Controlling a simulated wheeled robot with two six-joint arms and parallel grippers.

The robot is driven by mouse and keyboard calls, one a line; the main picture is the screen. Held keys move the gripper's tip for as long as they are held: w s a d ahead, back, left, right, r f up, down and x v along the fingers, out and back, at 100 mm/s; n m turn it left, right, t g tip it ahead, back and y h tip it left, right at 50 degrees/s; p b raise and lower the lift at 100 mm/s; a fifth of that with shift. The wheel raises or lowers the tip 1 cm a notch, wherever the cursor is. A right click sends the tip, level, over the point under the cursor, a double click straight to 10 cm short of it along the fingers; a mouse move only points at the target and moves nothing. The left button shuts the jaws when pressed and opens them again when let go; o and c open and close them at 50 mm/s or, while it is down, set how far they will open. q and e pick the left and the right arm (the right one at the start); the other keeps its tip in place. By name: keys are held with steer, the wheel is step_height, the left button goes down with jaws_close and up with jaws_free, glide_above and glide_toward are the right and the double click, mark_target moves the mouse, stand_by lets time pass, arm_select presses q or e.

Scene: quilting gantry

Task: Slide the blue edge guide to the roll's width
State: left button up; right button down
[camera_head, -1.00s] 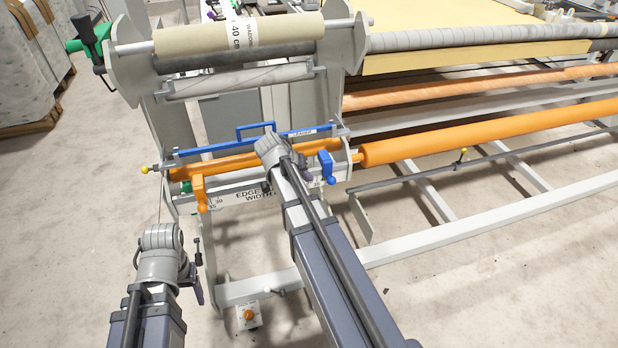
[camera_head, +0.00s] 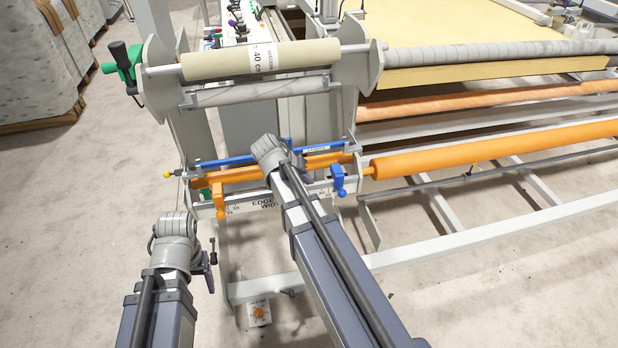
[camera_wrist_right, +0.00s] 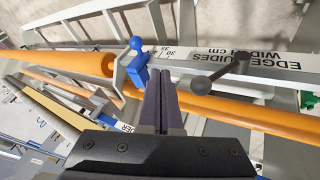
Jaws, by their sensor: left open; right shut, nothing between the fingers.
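The blue edge guide (camera_head: 338,179) hangs at the right end of the white width scale, below the orange bar. In the right wrist view the guide (camera_wrist_right: 137,64) is near the 30 and 35 marks. My right gripper (camera_wrist_right: 161,74) is shut and empty, its fingertips just right of the guide there. I cannot tell whether they touch it. The roll (camera_head: 225,63), labelled 40 cm, lies across the top of the stand. My left gripper (camera_head: 210,268) is open and low at the left, away from the guide.
An orange edge guide (camera_head: 219,198) hangs at the scale's left end. A dark knob on a lever (camera_wrist_right: 202,85) is right of my right fingers. A blue bar (camera_head: 230,161) runs above the orange bar. A box with an orange button (camera_head: 259,312) is low down.

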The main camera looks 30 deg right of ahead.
steer(key=n+t+y+b, duration=0.3)
steer(key=t+y+b, duration=0.25)
steer(key=y, duration=0.45)
glide_toward(339, 181)
steer(key=s+d+f, duration=0.2)
steer(key=s+d, duration=0.5)
steer(key=s, duration=0.1)
steer(key=w+a+f+b, duration=0.6)
steer(key=w+f, duration=0.1)
steer(key=shift+w+a, duration=0.35)
steer(key=shift+w, duration=0.05)
